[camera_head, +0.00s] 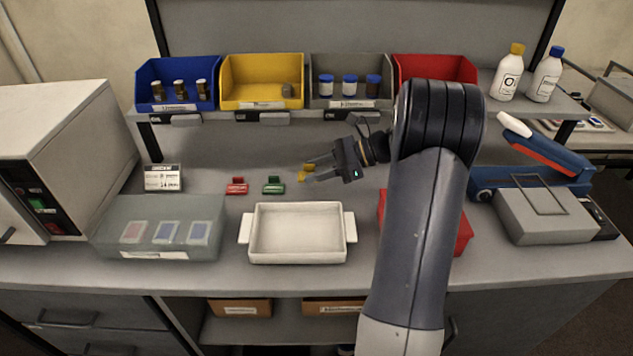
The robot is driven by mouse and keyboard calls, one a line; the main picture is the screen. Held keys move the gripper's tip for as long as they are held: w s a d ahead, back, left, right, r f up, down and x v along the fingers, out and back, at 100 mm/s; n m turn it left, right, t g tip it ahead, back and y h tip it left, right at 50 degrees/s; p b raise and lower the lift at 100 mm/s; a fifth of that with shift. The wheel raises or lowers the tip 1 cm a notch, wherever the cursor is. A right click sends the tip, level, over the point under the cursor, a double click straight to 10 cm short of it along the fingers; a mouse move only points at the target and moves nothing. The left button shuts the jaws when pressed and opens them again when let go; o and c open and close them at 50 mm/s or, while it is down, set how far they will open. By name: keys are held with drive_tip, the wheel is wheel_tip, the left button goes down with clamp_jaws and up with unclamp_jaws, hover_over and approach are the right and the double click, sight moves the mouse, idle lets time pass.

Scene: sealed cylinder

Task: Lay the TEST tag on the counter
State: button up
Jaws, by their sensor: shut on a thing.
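My gripper (306,174) is shut on a small yellow tag (304,178) behind the white tray, right of the green tag. A red tag (237,187) and a green tag (274,186) stand side by side on the grey counter (205,279). No lettering on any of the tags is readable, so I cannot tell which one says TEST. Whether the yellow tag touches the counter is also unclear.
A white tray (297,258) stands in front of the tags. A grey translucent box (110,245) is at left, a red bin (463,232) behind my arm, a blue-handled device (545,168) at right. Blue (150,72), yellow (235,73), grey (320,65) and red (410,65) bins line the shelf.

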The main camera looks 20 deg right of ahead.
sight(317, 190)
drive_tip(key=shift+f, duration=1.9)
drive_tip(key=shift+f, duration=0.15)
drive_tip(key=o, duration=0.9)
drive_tip(key=shift+o, duration=0.2)
drive_tip(key=shift+r, duration=0.2)
drive_tip(key=v, duration=1.2)
